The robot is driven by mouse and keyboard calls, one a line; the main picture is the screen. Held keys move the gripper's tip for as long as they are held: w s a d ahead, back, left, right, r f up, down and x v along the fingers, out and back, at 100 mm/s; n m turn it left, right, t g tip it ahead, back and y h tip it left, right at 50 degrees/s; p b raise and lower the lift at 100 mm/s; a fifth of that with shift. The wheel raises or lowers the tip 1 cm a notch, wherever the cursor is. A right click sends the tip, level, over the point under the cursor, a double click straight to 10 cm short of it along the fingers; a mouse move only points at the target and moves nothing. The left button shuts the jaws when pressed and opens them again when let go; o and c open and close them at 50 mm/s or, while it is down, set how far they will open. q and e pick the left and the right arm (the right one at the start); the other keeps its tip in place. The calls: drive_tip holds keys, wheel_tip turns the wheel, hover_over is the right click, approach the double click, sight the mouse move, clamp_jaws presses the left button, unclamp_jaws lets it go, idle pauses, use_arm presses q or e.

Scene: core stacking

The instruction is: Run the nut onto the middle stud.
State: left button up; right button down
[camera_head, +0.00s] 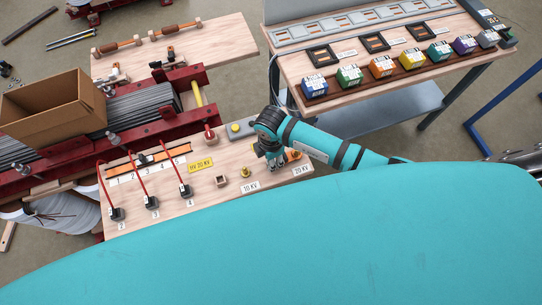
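A small yellow brass-coloured fitting (245,173) stands upright on the wooden board (215,205), near the "10 KV" label. I cannot tell whether it is a stud or the nut. A small square wooden holder (221,181) lies to its left. My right gripper (275,164) points down over the board, just right of the brass fitting, with its fingertips close to the surface. Its fingers are too small to tell if they are open or holding something. An orange part (292,155) shows right of it, partly hidden by the arm. My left gripper does not show.
Several black plugs with red leads (152,203) stand on the board's left. A cardboard box (52,110) sits on the red frame (190,125). A side table holds coloured boxes (382,67). A large teal surface, probably part of my body, hides the foreground.

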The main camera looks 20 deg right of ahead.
drive_tip(key=m+p, duration=0.1)
drive_tip(key=m, duration=0.1)
drive_tip(key=shift+r+m+p, duration=0.2)
drive_tip(key=shift+m+p, duration=0.15)
drive_tip(key=shift+m, duration=0.05)
drive_tip(key=shift+f+m, duration=0.15)
drive_tip(key=shift+m, duration=0.75)
drive_tip(key=shift+m+p, duration=0.9)
drive_tip(key=shift+m, duration=0.3)
drive_tip(key=shift+w+m, duration=0.1)
drive_tip(key=shift+m, duration=1)
drive_tip(key=c, duration=0.9)
unclamp_jaws()
